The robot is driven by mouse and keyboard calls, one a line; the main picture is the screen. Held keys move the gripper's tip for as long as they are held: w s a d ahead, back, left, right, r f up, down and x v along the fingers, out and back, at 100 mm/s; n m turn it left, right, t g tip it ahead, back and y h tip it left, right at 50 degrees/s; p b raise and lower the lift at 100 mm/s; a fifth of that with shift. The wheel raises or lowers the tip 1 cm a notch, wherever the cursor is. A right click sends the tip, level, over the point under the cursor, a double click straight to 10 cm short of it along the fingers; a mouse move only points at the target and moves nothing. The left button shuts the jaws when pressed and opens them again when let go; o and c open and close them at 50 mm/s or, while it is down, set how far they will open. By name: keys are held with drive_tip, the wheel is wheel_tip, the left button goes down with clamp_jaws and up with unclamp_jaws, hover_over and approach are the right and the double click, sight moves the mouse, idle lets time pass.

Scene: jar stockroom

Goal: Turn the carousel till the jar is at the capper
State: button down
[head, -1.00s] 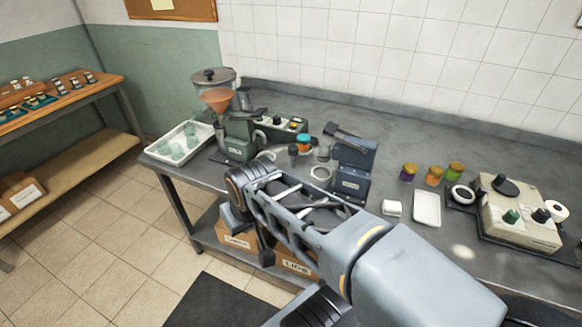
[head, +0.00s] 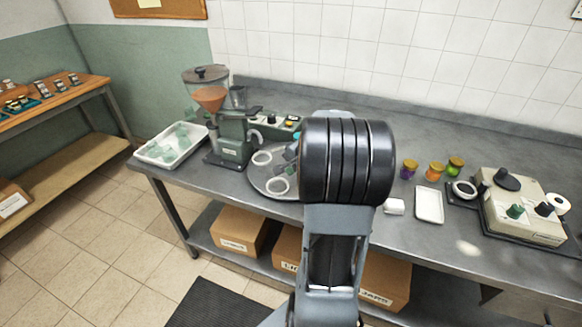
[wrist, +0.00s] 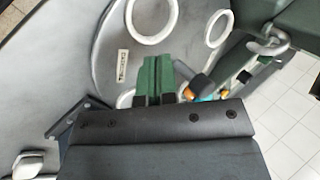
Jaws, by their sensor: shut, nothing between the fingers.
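The carousel (head: 262,184) is a grey disc on the bench with white ring seats, its right part hidden behind my arm in the head view. The wrist view shows the disc (wrist: 105,50) close up, with a label and white rings. My gripper (wrist: 157,65) has its green fingers together, over the disc; whether they touch it I cannot tell. A small orange and blue thing (wrist: 204,88), perhaps the jar, is partly hidden beside the fingers. The blue-grey capper is hidden behind my arm in the head view.
A green filling machine (head: 235,135) with an orange funnel stands left of the carousel. A white tray (head: 150,160) is at the bench's left end. Several small jars (head: 435,171), a white dish (head: 429,206) and a beige machine (head: 520,212) stand to the right.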

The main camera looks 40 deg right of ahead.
sight(272, 180)
drive_tip(key=x, duration=0.5)
drive_tip(key=w+x, duration=0.1)
drive_tip(key=x, duration=0.2)
drive_tip(key=shift+a+r+p, duration=0.15)
drive_tip(key=shift+r+p, duration=0.15)
drive_tip(key=shift+p, duration=0.05)
drive_tip(key=shift+w+a+f, duration=0.15)
drive_tip(key=shift+w+f, duration=0.25)
drive_tip(key=shift+w, duration=0.3)
drive_tip(key=shift+w, duration=0.1)
